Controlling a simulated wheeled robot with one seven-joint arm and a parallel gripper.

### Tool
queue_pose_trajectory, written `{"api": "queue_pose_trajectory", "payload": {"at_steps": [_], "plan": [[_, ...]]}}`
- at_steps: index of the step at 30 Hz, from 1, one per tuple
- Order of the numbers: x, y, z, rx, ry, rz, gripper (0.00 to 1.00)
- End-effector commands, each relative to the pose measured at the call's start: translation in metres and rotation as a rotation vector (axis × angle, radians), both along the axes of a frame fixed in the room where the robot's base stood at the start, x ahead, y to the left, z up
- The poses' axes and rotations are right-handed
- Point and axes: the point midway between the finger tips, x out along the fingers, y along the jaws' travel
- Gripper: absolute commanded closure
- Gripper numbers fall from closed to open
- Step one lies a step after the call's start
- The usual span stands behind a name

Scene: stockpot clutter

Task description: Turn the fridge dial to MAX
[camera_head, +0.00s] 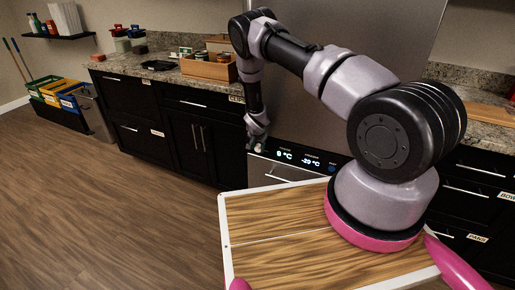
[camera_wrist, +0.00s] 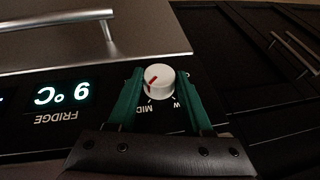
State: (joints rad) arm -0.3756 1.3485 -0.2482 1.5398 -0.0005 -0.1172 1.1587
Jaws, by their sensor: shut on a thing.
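The fridge dial (camera_wrist: 160,82) is a white round knob with a red pointer mark, set in the dark control panel. In the wrist view, which shows the panel upside down, the mark lies left of the knob's middle. A MID label and part of another label show below the knob. My gripper (camera_wrist: 161,74) has its green fingers on either side of the knob and is shut on it. In the head view my gripper (camera_head: 257,142) is at the left end of the panel and the dial is hidden there.
The fridge display (camera_wrist: 62,96) is lit beside the dial. A metal handle (camera_wrist: 58,22) sticks out on the panel's far side. Black cabinets (camera_head: 190,135) stand left of the fridge, with a wooden box (camera_head: 208,68) on the counter. The floor (camera_head: 110,210) at left is clear.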

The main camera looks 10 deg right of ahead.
Motion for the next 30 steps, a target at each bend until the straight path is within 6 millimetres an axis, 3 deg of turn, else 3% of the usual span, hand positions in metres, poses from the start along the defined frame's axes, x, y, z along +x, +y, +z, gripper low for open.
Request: {"api": "queue_pose_trajectory", "payload": {"at_steps": [30], "plan": [[-0.0071, -0.0132, -0.0091, 0.742, -0.541, -0.009, 1.00]]}}
